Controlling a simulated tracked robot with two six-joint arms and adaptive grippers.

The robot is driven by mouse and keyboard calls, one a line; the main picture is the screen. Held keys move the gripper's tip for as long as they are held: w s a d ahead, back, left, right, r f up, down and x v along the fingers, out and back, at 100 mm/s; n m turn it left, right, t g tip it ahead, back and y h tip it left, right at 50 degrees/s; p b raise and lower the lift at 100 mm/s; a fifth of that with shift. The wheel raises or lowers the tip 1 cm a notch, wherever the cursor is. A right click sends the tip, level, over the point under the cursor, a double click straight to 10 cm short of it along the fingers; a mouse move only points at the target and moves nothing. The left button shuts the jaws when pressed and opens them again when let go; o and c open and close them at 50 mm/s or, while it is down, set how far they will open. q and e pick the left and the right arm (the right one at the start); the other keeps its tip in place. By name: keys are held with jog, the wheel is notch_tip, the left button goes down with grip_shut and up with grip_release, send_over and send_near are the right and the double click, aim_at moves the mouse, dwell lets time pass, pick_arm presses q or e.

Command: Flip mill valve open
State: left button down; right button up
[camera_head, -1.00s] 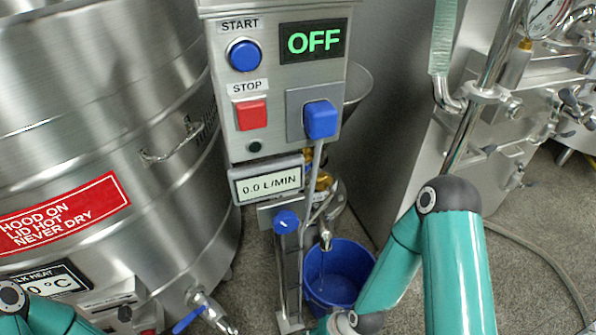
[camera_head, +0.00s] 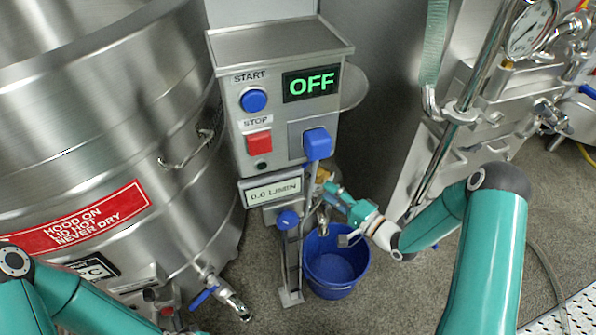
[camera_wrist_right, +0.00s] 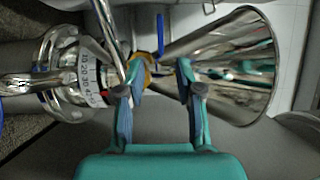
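The mill stands behind the control box (camera_head: 270,115), with its steel hopper (camera_wrist_right: 235,65) on the right of the right wrist view and a graduated ring (camera_wrist_right: 88,80) on the left. A brass fitting (camera_wrist_right: 147,70) sits between them. A thin blue lever (camera_wrist_right: 160,35), apparently the valve handle, stands just above it. My right gripper (camera_wrist_right: 160,92) is open, its two fingers apart, at the brass fitting and below the lever. In the head view my right gripper (camera_head: 332,192) is beside the mill, above the bucket. My left gripper is out of the head view.
A blue bucket (camera_head: 335,268) stands on the floor under the spout (camera_head: 323,222). A large steel vat (camera_head: 90,130) stands left; a steel machine with pipes (camera_head: 470,120) stands right.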

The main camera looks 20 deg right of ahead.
jog(key=b+x, duration=0.1)
jog(key=x, duration=1.1)
grip_shut()
